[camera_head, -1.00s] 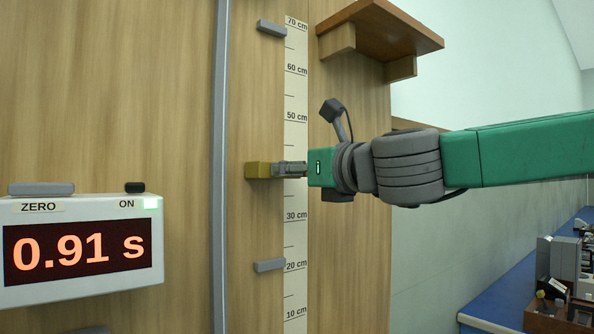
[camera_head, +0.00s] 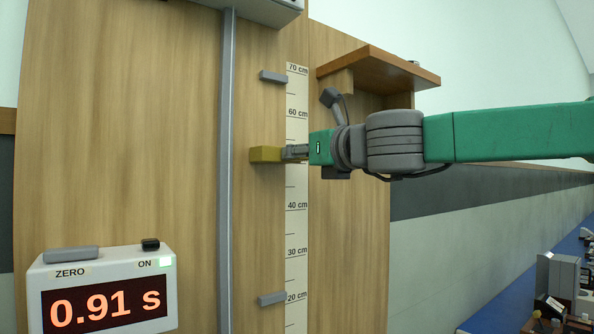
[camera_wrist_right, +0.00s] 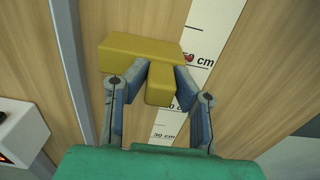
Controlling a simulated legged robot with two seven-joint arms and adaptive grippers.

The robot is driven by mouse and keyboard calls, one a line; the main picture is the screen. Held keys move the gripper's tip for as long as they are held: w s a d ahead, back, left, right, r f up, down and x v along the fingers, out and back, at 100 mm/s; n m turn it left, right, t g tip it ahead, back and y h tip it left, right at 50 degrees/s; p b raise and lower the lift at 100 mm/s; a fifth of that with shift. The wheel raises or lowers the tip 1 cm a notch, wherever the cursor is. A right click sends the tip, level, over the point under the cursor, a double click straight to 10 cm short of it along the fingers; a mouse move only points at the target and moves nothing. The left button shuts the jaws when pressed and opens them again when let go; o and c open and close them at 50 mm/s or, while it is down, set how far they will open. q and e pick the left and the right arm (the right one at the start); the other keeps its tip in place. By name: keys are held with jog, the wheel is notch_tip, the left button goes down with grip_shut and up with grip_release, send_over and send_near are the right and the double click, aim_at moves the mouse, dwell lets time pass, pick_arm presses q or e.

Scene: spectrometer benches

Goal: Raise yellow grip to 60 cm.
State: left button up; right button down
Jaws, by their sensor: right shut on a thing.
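The yellow grip (camera_head: 265,154) is a block on the wooden panel, left of the printed scale (camera_head: 297,230). It is level with about 50 cm, where my gripper covers the label; the 60 cm mark is above it. My right gripper (camera_head: 292,152) reaches in from the right and is shut on the grip. In the right wrist view, the fingers (camera_wrist_right: 160,82) close on both sides of the stem of the yellow grip (camera_wrist_right: 128,54). My left gripper is not in view.
Grey stops stick out near 68 cm (camera_head: 273,77) and 20 cm (camera_head: 271,298). A brown shelf (camera_head: 380,65) juts out above my right arm. A vertical grey rail (camera_head: 227,180) runs left of the grip. A timer (camera_head: 103,292) reads 0.91 s.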

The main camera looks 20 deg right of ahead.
notch_tip(320, 180, up, 9)
jog(key=p, duration=0.4)
jog(key=shift+s+f+p, duration=0.1)
jog(key=shift+p, duration=0.3)
jog(key=c, duration=1.7)
grip_release()
jog(key=o, duration=0.3)
jog(key=shift+s, duration=0.15)
jog(key=shift+o, duration=0.2)
jog(key=shift+s+d, duration=0.2)
jog(key=shift+s, duration=0.1)
jog(key=shift+w+d, duration=0.1)
jog(key=shift+d, duration=0.1)
jog(key=shift+s+d+f, duration=0.1)
jog(key=shift+s, duration=0.1)
jog(key=v, duration=1.1)
jog(key=shift+s, duration=0.35)
